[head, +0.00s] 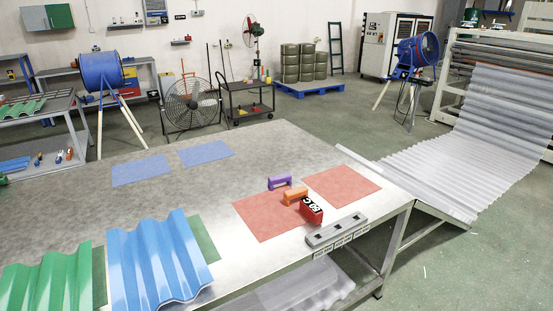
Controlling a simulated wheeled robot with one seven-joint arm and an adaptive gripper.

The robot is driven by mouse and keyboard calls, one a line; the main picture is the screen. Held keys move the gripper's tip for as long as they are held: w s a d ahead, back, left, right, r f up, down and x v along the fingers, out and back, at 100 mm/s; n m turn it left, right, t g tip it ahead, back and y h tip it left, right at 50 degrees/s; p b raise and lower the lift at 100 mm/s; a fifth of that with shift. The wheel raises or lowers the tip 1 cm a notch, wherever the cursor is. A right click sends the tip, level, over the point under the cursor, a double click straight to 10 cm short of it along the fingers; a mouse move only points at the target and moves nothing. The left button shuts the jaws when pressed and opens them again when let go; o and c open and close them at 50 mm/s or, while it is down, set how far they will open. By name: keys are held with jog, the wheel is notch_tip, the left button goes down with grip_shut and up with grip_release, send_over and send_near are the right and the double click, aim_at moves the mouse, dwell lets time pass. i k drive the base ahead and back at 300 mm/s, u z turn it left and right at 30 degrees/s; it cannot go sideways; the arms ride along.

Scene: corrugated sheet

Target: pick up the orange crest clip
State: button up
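The orange crest clip (296,194) stands on the grey metal table (190,215) in the head view, at the right edge of the left red mat. It looks like a small arch or bridge shape. A similar purple clip (279,182) is just behind it and to the left. A red block with white and black lettering (311,211) stands close in front of it, to the right; I cannot tell whether they touch. My gripper is not in this view.
Two red mats (342,186) and two blue mats (205,153) lie on the table. A grey bar with square holes (337,231) is at the front right edge. Blue (155,265) and green (48,283) corrugated sheets cover the front left. The table's middle is clear.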

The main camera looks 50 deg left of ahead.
aim_at(302, 191)
jog(key=u, duration=0.8)
jog(key=i, duration=0.8)
jog(key=u, duration=0.95)
